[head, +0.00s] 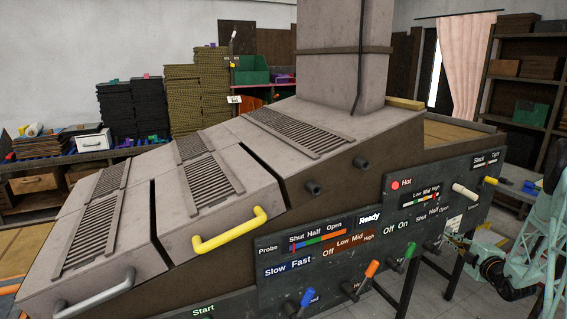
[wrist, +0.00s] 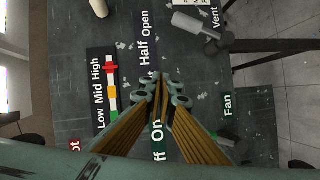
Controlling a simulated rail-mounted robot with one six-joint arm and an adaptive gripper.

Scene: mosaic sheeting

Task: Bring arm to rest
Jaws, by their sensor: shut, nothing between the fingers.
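My arm is at the right edge in the head view, a teal jointed arm with a dark wrist. My gripper (head: 456,238) is small there, in front of the right part of the dark control panel (head: 330,220). In the wrist view, my gripper (wrist: 163,92) has its teal-tipped, yellow-brown fingers close together over the panel, near the "Half Open" and "Off On" labels. It is shut and holds nothing. Whether the fingertips touch the panel cannot be told.
The panel carries an orange lever (head: 372,268), a green lever (head: 411,243), a blue lever (head: 307,298) and a cream lever (head: 465,191). A grey lever (wrist: 200,27) is beside my fingers. A yellow handle (head: 230,233) sticks out of the sloped grey machine (head: 200,225).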

